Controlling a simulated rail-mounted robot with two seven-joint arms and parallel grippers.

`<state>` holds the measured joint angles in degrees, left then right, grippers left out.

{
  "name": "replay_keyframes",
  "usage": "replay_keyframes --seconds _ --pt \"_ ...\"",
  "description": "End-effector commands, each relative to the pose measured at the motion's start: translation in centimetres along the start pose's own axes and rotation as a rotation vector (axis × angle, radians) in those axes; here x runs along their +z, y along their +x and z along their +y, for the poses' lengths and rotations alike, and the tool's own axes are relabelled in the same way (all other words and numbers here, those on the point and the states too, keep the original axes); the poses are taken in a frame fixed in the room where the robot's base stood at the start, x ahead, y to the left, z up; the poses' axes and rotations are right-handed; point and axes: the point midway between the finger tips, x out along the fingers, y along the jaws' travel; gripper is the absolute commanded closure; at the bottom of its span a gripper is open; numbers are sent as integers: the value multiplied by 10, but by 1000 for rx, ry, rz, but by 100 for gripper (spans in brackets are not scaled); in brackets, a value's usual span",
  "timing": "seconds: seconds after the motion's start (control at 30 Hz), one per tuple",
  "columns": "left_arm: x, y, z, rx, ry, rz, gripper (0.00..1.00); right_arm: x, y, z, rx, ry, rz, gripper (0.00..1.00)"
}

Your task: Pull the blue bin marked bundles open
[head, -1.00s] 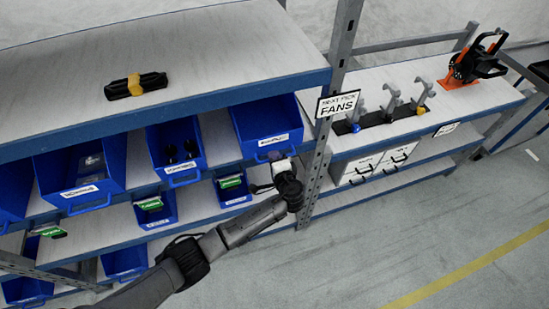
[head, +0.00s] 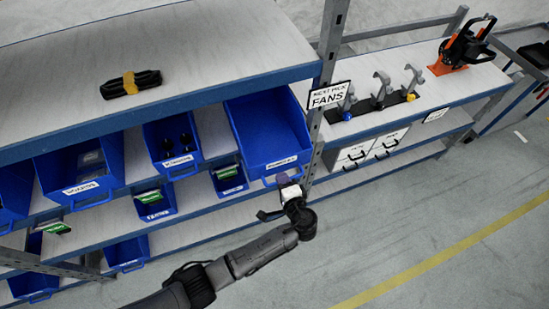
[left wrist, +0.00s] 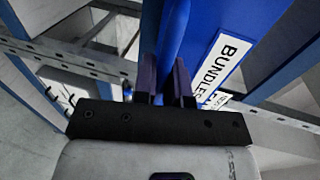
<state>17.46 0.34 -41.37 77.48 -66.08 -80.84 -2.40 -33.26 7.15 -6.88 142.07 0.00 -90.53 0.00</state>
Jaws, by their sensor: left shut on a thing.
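The blue bin marked bundles (head: 262,128) is on the upper bin shelf, at the right end of its row. It sticks out past the shelf front, and its inside looks empty. Its white label (left wrist: 221,66) reads BUNDLES in the left wrist view. My left gripper (head: 283,180) is at the bin's front, below the label. In the left wrist view its dark fingers (left wrist: 166,82) are shut on the bin's blue handle (left wrist: 172,38). My right gripper is not in view.
Other blue bins (head: 81,168) stand left on the same shelf, with smaller bins (head: 154,203) below. A rack post (head: 327,62) with a FANS sign (head: 330,95) stands close right of the bin. Floor (head: 400,225) in front is clear.

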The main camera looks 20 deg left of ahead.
Motion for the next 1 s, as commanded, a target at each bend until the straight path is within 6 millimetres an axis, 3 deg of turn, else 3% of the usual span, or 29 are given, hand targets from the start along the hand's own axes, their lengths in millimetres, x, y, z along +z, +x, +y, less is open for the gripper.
replay_keyframes --seconds 0.1,0.33,0.53,0.87,0.9,1.0 --pt "0 -29 5 3 -1 1 100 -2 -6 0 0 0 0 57" --pt "0 -63 13 1 0 0 100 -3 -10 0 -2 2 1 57" --pt "0 -74 16 -1 -1 1 100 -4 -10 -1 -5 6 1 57" --pt "0 -75 16 -1 -1 1 100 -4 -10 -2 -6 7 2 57" --pt "0 -75 16 -1 -1 1 87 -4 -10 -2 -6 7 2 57" --pt "0 -75 16 -1 0 1 77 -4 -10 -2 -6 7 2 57"
